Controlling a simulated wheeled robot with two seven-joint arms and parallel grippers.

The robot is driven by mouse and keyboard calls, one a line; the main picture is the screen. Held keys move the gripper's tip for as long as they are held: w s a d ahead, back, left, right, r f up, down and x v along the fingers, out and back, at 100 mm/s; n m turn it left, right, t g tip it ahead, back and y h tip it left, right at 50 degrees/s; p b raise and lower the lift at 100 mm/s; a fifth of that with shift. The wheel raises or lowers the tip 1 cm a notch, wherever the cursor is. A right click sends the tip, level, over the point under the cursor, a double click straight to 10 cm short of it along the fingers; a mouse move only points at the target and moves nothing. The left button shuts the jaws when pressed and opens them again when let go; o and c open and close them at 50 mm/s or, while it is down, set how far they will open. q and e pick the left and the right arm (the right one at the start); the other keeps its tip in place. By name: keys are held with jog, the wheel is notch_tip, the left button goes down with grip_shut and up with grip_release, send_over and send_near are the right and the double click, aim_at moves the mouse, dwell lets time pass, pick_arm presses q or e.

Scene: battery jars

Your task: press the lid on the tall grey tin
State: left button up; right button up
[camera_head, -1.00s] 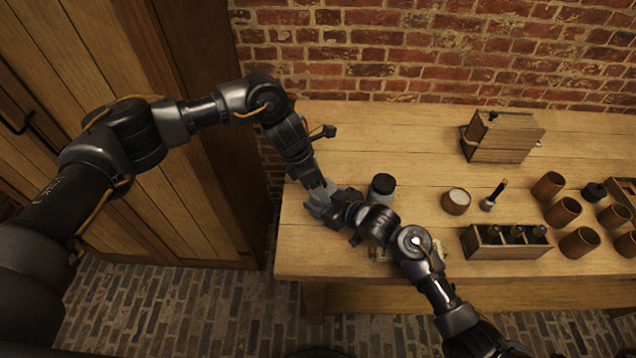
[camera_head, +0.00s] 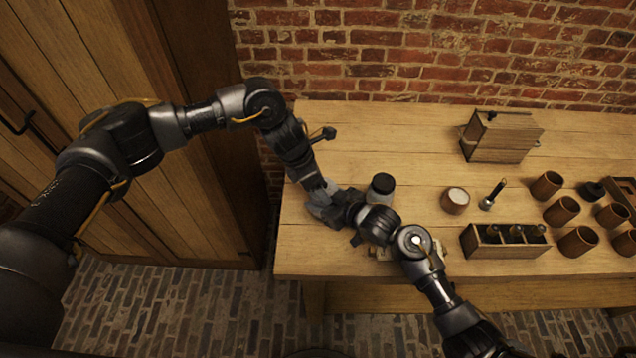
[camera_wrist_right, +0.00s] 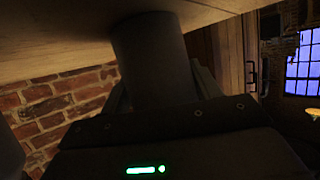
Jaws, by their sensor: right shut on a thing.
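The tall grey tin (camera_wrist_right: 152,60) shows in the right wrist view as a dark grey cylinder meeting the tabletop. My right gripper (camera_head: 333,210) is shut on it, with the fingers at the sides of the cylinder. In the head view both grippers meet at the left end of the table and hide most of the tin. My left gripper (camera_head: 320,194) reaches down from above at the same spot. Its fingers are too hidden to tell whether they are open. I cannot make out the lid in either view.
A jar with a black lid (camera_head: 382,184) stands close to the right of the grippers. Farther right are a cup with white contents (camera_head: 455,200), a wooden rack with bottles (camera_head: 505,250), several brown cups and a wooden box (camera_head: 500,137). The table's back left is clear.

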pick_arm(q)
jog(key=shift+s+d+f, duration=0.35)
jog(key=shift+s+d, duration=0.25)
jog(key=shift+s, duration=0.2)
pick_arm(e)
jog(key=shift+w+r, duration=0.25)
pick_arm(q)
jog(key=o, duration=1.1)
pick_arm(e)
jog(key=shift+a+r, duration=0.1)
pick_arm(q)
jog(key=shift+w+v, duration=0.15)
jog(key=shift+v, duration=0.65)
jog(key=shift+w+v, duration=0.1)
jog(key=shift+v, duration=0.65)
pick_arm(e)
jog(key=shift+w+f, duration=0.15)
jog(key=shift+f, duration=0.05)
pick_arm(q)
jog(key=shift+a+r, duration=0.25)
jog(key=shift+r, duration=0.2)
pick_arm(e)
jog(key=shift+s, duration=0.2)
pick_arm(q)
jog(key=shift+c, duration=0.2)
